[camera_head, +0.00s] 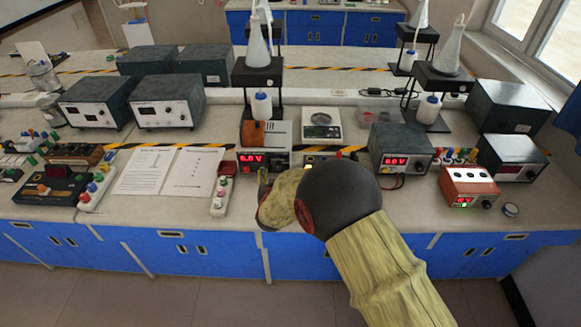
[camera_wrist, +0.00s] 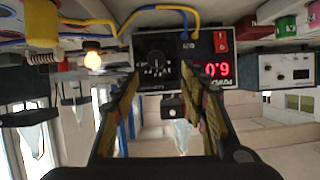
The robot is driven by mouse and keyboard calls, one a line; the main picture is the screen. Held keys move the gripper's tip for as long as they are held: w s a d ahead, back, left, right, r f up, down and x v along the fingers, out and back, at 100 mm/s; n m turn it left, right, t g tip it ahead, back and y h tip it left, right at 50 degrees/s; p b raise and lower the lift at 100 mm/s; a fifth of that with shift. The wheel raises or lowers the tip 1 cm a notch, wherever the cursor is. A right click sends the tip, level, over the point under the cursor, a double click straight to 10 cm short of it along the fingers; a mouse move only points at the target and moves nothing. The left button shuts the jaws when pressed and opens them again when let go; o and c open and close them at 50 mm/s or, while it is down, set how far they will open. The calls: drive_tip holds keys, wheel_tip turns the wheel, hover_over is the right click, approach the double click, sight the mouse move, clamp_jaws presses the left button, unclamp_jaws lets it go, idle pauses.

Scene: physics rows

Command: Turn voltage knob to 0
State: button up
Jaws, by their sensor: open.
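The power supply with the lit red display (camera_head: 264,158) stands on the bench in front of my arm; the display appears to read 6.0 V. In the wrist view the front panel is upside down, with the red display (camera_wrist: 217,69) to the right and a black round voltage knob (camera_wrist: 156,63) with a marked scale to its left. My gripper (camera_wrist: 160,78) is open and empty, its two fingers on either side of the knob in that view. Contact cannot be seen. In the head view my gripper (camera_head: 265,186) is in front of the supply, and my arm hides the knob.
Another supply (camera_head: 400,150) with a red display stands to the right, beside an orange-fronted unit (camera_head: 468,186). A power strip (camera_head: 221,188) and open papers (camera_head: 168,171) lie to the left. A scale (camera_head: 321,124) stands behind. Yellow and blue wires (camera_wrist: 150,12) run by the panel.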

sight(278, 168)
drive_tip(key=x, duration=0.2)
drive_tip(key=b+x, duration=0.1)
drive_tip(key=x, duration=0.4)
drive_tip(key=shift+s+d+f+b, duration=0.2)
drive_tip(key=shift+d+f+b, duration=0.1)
drive_tip(key=shift+d+f, duration=0.1)
drive_tip(key=shift+w+a+f, duration=0.1)
drive_tip(key=shift+w+f, duration=0.1)
drive_tip(key=shift+w, duration=0.45)
drive_tip(key=shift+c, duration=0.8)
clamp_jaws()
